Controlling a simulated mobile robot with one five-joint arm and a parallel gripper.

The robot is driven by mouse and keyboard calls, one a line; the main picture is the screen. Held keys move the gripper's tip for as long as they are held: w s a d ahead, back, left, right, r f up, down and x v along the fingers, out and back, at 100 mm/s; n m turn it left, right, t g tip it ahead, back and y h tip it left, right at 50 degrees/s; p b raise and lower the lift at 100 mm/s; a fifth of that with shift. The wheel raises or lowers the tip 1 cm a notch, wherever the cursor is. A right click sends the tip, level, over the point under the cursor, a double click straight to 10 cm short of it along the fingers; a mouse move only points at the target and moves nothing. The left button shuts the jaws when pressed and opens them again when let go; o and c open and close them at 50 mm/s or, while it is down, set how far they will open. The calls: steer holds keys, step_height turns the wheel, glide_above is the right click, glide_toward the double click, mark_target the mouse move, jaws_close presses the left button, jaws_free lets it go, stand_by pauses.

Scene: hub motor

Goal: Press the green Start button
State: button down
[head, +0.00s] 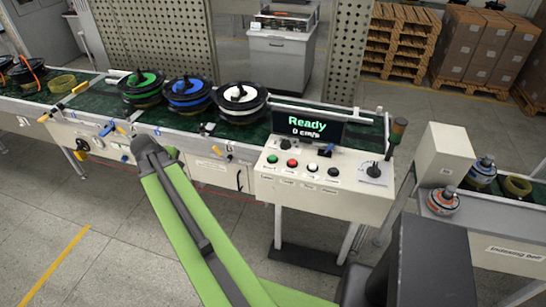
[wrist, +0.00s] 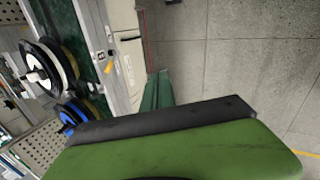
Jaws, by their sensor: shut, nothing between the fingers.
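The green Start button (head: 272,159) is the leftmost in a row on the sloped top of the white control panel (head: 325,202). Beside it are a red button (head: 292,163), a white one (head: 312,167) and a dark one (head: 333,171). My green arm reaches up from the bottom of the head view. My gripper (head: 150,150) is at its dark far end, shut and empty, left of the panel and apart from the green button. The wrist view shows a green and black part of mine, the conveyor and floor; the buttons are out of that view.
A display (head: 307,125) reading "Ready" and "0 cm/p" stands behind the buttons. A rotary knob (head: 373,170) is at the panel's right. The conveyor (head: 180,121) carries green, blue and white hub motors behind my arm. Open floor (head: 110,205) lies in front.

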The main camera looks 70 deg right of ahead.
steer(key=s+d+r+n+g+h, duration=0.1)
steer(key=s+d+r+g+h, duration=0.15)
steer(key=s+d, duration=1.1)
step_height(320, 180, up, 4)
steer(key=f+n+g+h+p, duration=0.1)
steer(key=n, duration=0.1)
glide_above(271, 158)
steer(key=shift+r, duration=0.25)
steer(key=shift+f, duration=0.1)
step_height(271, 158, down, 9)
steer(key=b, duration=0.9)
steer(key=shift+a, duration=0.1)
steer(key=shift+r, duration=0.2)
steer(key=shift+f, duration=0.15)
steer(key=shift+f+b, duration=0.3)
steer(key=shift+b, duration=0.05)
